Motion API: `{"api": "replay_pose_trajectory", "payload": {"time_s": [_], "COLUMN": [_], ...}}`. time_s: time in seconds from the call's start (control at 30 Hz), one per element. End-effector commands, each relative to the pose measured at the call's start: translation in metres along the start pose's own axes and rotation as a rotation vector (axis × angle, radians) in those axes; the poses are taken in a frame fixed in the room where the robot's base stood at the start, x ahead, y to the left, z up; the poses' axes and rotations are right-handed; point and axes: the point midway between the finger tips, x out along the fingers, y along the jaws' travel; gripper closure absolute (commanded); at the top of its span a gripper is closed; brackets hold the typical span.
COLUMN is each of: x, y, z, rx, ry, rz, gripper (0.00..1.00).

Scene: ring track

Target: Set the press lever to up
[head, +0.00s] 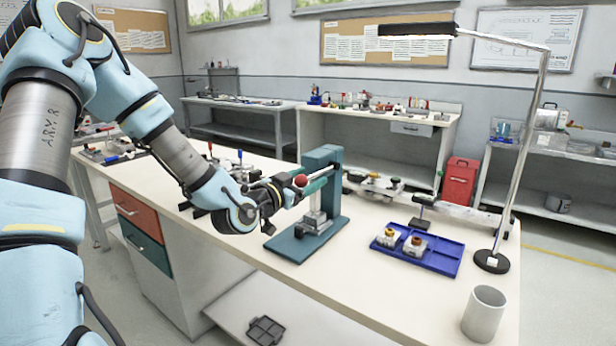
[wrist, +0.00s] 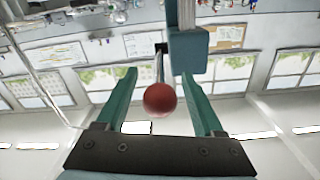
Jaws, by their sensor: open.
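The teal press (head: 322,185) stands upright on the bench, with a pale metal block (head: 315,219) at its base. Its lever's red ball knob (head: 300,181) is on the near left side, below the top of the press. In the wrist view the red knob (wrist: 160,99) is between the two green fingers, with a gap on each side, and a thin rod runs behind it. My gripper (wrist: 158,73) is open around the knob without visibly touching it; it also shows in the head view (head: 308,187). The lever's exact angle is partly hidden.
A blue tray (head: 440,262) with small parts sits right of the press. A lamp (head: 492,261) and a grey cup (head: 483,314) stand at the bench's right. Other levers (head: 240,160) stand behind my arm. The bench front is clear.

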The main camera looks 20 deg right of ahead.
Motion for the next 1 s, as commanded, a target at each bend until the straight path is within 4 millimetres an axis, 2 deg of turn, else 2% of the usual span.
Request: {"api": "replay_pose_trajectory", "payload": {"time_s": [0.27, 0.87, 1.0], "x": [0.0013, 0.0011, 0.0011], "y": [0.0002, 0.0004, 0.0004], "z": [0.0003, 0.0003, 0.0003], "rx": [0.001, 0.001, 0.001], "ry": [0.0, 0.0, 0.0], "rz": [0.0, 0.001, 0.001], "gripper": [0.31, 0.98, 1.0]}}
